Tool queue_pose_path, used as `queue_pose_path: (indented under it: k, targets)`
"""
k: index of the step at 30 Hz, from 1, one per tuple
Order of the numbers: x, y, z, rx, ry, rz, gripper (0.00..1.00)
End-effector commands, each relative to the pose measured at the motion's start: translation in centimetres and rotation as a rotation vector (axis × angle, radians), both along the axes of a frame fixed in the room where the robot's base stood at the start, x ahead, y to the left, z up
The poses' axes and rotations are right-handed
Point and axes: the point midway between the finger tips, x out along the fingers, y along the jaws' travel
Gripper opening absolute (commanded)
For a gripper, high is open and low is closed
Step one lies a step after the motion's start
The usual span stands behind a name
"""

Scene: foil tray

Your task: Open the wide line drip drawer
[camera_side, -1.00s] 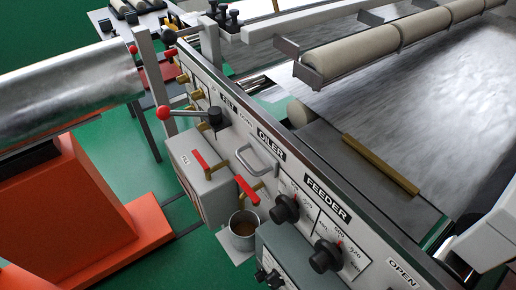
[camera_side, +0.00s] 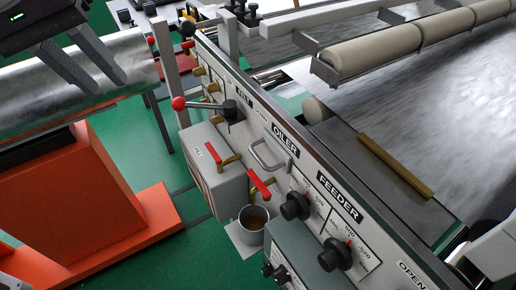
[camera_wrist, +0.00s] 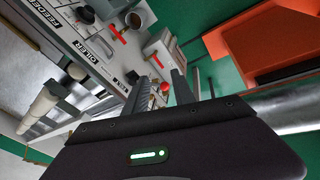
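A grey loop handle (camera_side: 268,155) stands out from the pale control panel (camera_side: 330,222) beside the "OILER" label. It also shows in the wrist view (camera_wrist: 98,44). No part reads as a drip drawer, so I cannot tell which front it is. A metal can (camera_side: 252,224) with brown liquid sits on a small plate below a red-handled valve (camera_side: 259,185). My gripper (camera_side: 85,75) is at the top left, over the silver roll, well away from the handle. In the wrist view its two fingers (camera_wrist: 160,82) are apart with nothing between them.
A grey box (camera_side: 216,172) with a red valve handle juts from the panel. A lever with a red ball (camera_side: 179,103) sticks out near it. Black knobs (camera_side: 295,205) line the feeder panel. The silver roll (camera_side: 70,85) and orange stand (camera_side: 90,200) fill the left.

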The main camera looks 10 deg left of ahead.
Motion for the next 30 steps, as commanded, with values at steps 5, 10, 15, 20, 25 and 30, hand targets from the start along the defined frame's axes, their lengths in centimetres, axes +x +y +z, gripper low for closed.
queue_pose_path:
  k: [5,10,15,20,25,30]
  targets:
    - [5.6,-12.3,-6.2,-0.050,0.149,0.193,0.31]
    - [6.2,-18.6,-10.8,-0.059,0.210,0.311,0.31]
    - [6.3,-19.7,-13.2,-0.059,0.221,0.334,0.31]
    - [6.8,-20.0,-16.4,-0.058,0.220,0.334,0.31]
    - [7.0,-20.2,-18.2,-0.060,0.218,0.334,0.31]
    - [7.1,-20.3,-18.4,-0.062,0.217,0.333,0.31]
